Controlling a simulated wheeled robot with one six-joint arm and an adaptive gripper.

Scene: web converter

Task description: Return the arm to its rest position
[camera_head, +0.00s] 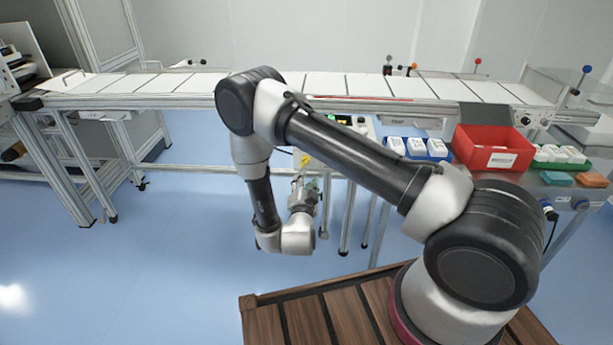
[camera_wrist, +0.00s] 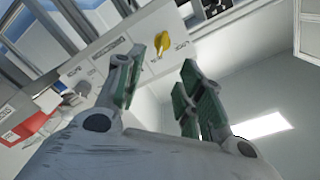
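My arm reaches out over the wooden-slatted platform, bends down at the elbow and folds at the wrist. My gripper (camera_head: 304,178) points upward in front of the conveyor line, below its edge. In the wrist view my gripper (camera_wrist: 160,78) has two green-padded fingers apart with nothing between them, so it is open. A yellow knob (camera_wrist: 161,43) on a labelled white panel (camera_wrist: 120,45) shows beyond the fingertips. The same yellow colour shows by the gripper in the head view, partly hidden.
A long conveyor (camera_head: 160,84) with white panels runs across behind my arm. A red bin (camera_head: 494,148), a blue tray (camera_head: 437,150) with white items, and green and orange blocks stand on the right-hand table. Open blue floor (camera_head: 140,260) lies at left.

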